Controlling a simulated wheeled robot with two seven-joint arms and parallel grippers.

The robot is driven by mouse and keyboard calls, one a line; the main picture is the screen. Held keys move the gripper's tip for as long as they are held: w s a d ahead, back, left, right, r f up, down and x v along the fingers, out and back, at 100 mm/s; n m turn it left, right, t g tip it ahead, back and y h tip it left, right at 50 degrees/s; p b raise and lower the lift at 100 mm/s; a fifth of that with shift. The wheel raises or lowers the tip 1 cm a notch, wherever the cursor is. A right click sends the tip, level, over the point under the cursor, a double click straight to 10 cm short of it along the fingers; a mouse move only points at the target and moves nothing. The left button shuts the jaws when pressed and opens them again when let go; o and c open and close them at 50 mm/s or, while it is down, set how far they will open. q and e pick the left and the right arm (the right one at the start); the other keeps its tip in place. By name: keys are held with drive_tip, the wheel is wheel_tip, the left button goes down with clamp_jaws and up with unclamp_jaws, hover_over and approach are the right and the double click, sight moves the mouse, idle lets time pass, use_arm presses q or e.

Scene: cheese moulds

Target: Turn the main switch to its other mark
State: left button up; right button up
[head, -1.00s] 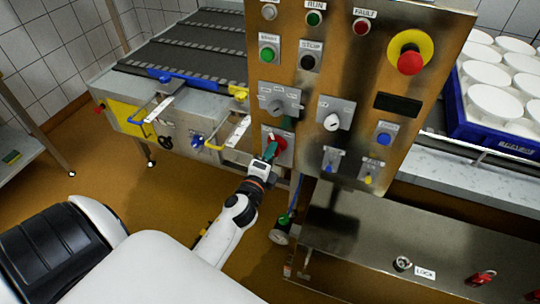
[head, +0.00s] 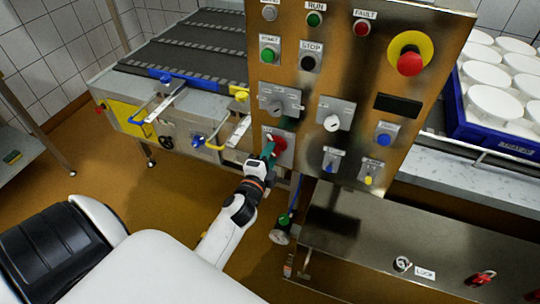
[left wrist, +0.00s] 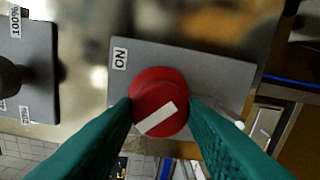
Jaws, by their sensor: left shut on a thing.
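The main switch is a red round knob (left wrist: 158,102) with a white bar, on a grey plate at the lower left of the steel panel. In the head view the switch (head: 279,143) is partly covered by my left gripper (head: 268,150). In the left wrist view the green fingers of my left gripper (left wrist: 160,112) are shut on the knob, one on each side. The white bar lies slanted, from lower left to upper right, in that view. A small mark label (left wrist: 120,58) sits at the plate's left edge; the other mark is not readable. My right gripper is not in view.
Above the switch is a grey selector (head: 277,104); another selector (head: 332,122) is to its right. A red emergency button (head: 410,64) is at the upper right. A conveyor (head: 190,45) stands behind left, a blue crate (head: 490,138) of white moulds at right.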

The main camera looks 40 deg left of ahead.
use_arm(q)
drive_tip(key=o, duration=1)
drive_tip(key=b+v, duration=0.2)
drive_tip(key=v, duration=1)
drive_tip(key=shift+b, duration=0.35)
drive_tip(key=shift+d, duration=0.1)
